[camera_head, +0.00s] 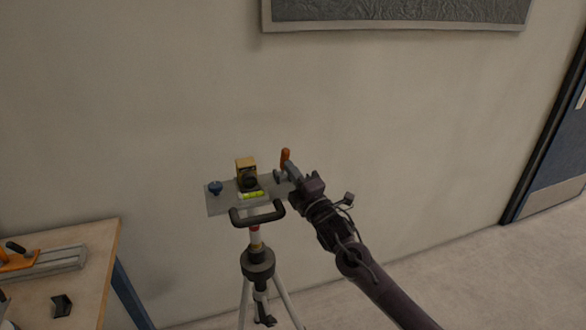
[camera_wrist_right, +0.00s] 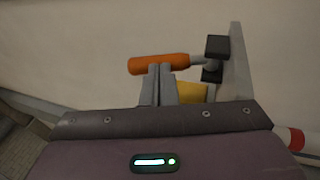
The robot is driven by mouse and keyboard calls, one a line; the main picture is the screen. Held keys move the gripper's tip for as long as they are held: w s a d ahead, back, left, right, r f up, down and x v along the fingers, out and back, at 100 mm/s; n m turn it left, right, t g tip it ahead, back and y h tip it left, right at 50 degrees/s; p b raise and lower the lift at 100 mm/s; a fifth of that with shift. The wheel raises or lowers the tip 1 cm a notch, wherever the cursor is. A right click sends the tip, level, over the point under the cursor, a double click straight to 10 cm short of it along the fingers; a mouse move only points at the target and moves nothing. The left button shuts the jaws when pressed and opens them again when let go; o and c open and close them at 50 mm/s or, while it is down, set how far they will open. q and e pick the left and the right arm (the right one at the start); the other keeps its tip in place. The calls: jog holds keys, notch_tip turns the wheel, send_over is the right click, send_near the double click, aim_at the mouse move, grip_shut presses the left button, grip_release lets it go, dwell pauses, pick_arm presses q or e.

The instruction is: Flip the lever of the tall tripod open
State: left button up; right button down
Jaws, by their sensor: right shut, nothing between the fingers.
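The tall tripod (camera_head: 257,262) stands near the wall with a flat grey plate (camera_head: 217,203) on top. The lever's orange handle (camera_head: 285,155) stands upright at the plate's right end. In the right wrist view the orange handle (camera_wrist_right: 138,66) lies across the picture, joined to a dark clamp block (camera_wrist_right: 216,46) beside the plate (camera_wrist_right: 239,70). My right gripper (camera_head: 287,169) is shut and empty, with its fingertips at the handle. In the right wrist view the fingertips (camera_wrist_right: 158,70) overlap the handle's lower edge; I cannot tell whether they touch. My left gripper is out of view.
On the plate are a yellow box (camera_head: 245,165) with a dark round front, a blue knob (camera_head: 215,187) and a green spirit level (camera_head: 253,195). A black handle (camera_head: 241,220) juts out in front. A wooden table (camera_head: 90,243) is at left. Floor to the right is clear.

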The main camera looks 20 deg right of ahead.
aim_at(287, 153)
jog(key=r+g+p, duration=0.1)
jog(key=p, duration=0.1)
jog(key=w+r+g+p, duration=0.1)
jog(key=p, duration=0.1)
jog(key=shift+r+h, duration=0.25)
jog(key=shift+h, duration=0.15)
jog(key=shift+w+m+g+p, duration=0.2)
jog(key=shift+m+g+p, duration=0.1)
jog(key=shift+p, duration=0.2)
jog(key=shift+w, duration=0.2)
jog(key=shift+w+r, duration=0.15)
jog(key=shift+w, duration=0.65)
jog(key=shift+w+r+g+p, duration=0.15)
jog(key=shift+w+g+p, duration=0.2)
jog(key=shift+g, duration=0.15)
jog(key=shift+w+a+g+h, duration=0.1)
jog(key=shift+w+g+h, duration=0.2)
jog(key=shift+g, duration=0.1)
jog(key=shift+w, duration=0.2)
jog(key=shift+r, duration=0.15)
